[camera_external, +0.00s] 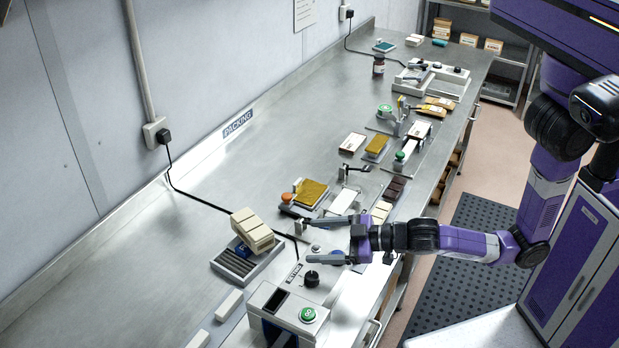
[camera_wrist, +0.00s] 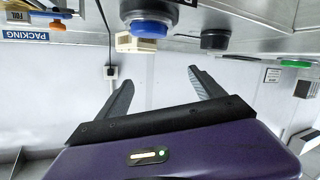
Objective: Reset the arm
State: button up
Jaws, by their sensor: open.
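My gripper (camera_external: 318,240) is open and empty, reaching left over the front part of the steel bench. Its two fingers are spread apart. It also shows in the wrist view (camera_wrist: 158,88), fingers apart with only the wall between them; that view is upside down. My purple arm stretches in from the right of the external view. Near the fingers stand a black knob (camera_external: 312,279) and a blue button, which shows in the wrist view (camera_wrist: 151,27). Whether a finger touches anything below it, I cannot tell.
A grey tray (camera_external: 268,268) with stacked cream blocks (camera_external: 252,229) stands left of the gripper. A machine with a green button (camera_external: 308,314) stands in front. Several packs and small devices crowd the bench's right side. The bench's left, by the wall (camera_external: 80,150), is mostly clear.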

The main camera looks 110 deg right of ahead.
jog(key=s+a+f+n+y+b, duration=0.1)
jog(key=s+a+f+y, duration=0.15)
jog(key=s, duration=0.35)
jog(key=s+a+f+n+t+y+b, duration=0.1)
jog(key=s+a+f, duration=0.1)
jog(key=s+a, duration=0.3)
jog(key=s+a+f+n+y, duration=0.1)
jog(key=s+a+f+y, duration=0.1)
jog(key=s, duration=0.5)
jog(key=s+a+b, duration=0.1)
jog(key=s+a, duration=0.1)
jog(key=s, duration=0.5)
jog(key=s+a+r+m+y+b, duration=0.1)
jog(key=s+a, duration=0.1)
jog(key=s, duration=0.5)
jog(key=shift+a+r, duration=0.25)
jog(key=shift+a, duration=0.05)
jog(key=shift+y, duration=0.25)
